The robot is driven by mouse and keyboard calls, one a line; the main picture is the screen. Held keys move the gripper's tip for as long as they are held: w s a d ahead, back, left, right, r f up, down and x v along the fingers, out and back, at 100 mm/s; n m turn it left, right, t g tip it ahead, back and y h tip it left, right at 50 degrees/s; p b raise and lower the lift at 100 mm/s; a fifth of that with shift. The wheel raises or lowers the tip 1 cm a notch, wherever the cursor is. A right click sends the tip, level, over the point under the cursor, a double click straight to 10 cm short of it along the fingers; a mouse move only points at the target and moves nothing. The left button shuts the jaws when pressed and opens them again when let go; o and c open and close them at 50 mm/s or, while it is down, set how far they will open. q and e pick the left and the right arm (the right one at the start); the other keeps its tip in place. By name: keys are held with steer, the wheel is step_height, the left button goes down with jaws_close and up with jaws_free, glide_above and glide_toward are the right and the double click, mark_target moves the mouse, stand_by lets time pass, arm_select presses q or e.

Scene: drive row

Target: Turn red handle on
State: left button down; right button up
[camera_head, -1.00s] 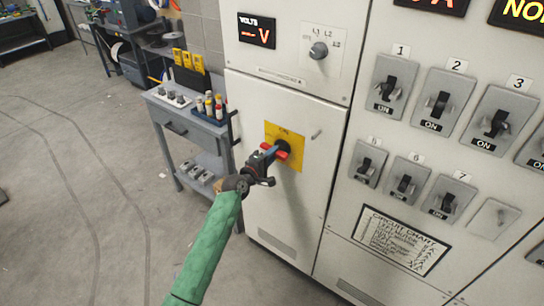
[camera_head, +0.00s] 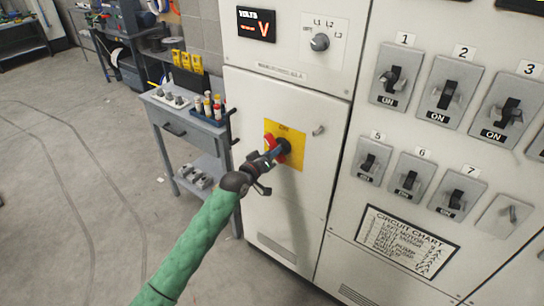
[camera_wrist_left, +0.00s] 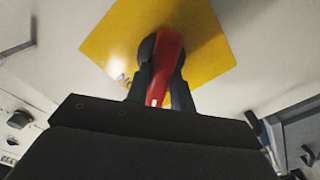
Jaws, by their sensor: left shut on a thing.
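The red handle (camera_head: 270,143) sits on a yellow square plate (camera_head: 296,152) on the front of the light grey cabinet. My left gripper (camera_head: 277,153) reaches it from the lower left and is shut on the handle. In the left wrist view the red handle (camera_wrist_left: 166,68) lies between the two dark fingers (camera_wrist_left: 160,88), in front of the yellow plate (camera_wrist_left: 115,38). In the head view the gripper hides part of the handle, which slants from upper left to lower right. My right gripper is not in view.
A panel of numbered switches (camera_head: 448,90) is to the right, with a circuit chart (camera_head: 405,244) below. A volt display (camera_head: 256,25) and a knob (camera_head: 320,42) are above. A grey workbench (camera_head: 175,122) with small items stands left of the cabinet. Open floor lies further left.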

arm_select(q)
steer(key=shift+s+d+m+b, duration=0.1)
steer(key=shift+m+b, duration=0.35)
steer(key=shift+m, duration=1.45)
steer(key=shift+d+m+b, duration=0.1)
steer(key=shift+m+b, duration=0.3)
steer(key=shift+m, duration=1.5)
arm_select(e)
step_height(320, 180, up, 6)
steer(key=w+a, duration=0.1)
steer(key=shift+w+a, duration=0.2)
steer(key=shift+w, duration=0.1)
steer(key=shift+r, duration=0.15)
arm_select(q)
steer(key=c, duration=1.2)
jaws_free()
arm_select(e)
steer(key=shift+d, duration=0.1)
arm_select(q)
steer(key=b+v, duration=0.2)
steer(key=v, duration=0.6)
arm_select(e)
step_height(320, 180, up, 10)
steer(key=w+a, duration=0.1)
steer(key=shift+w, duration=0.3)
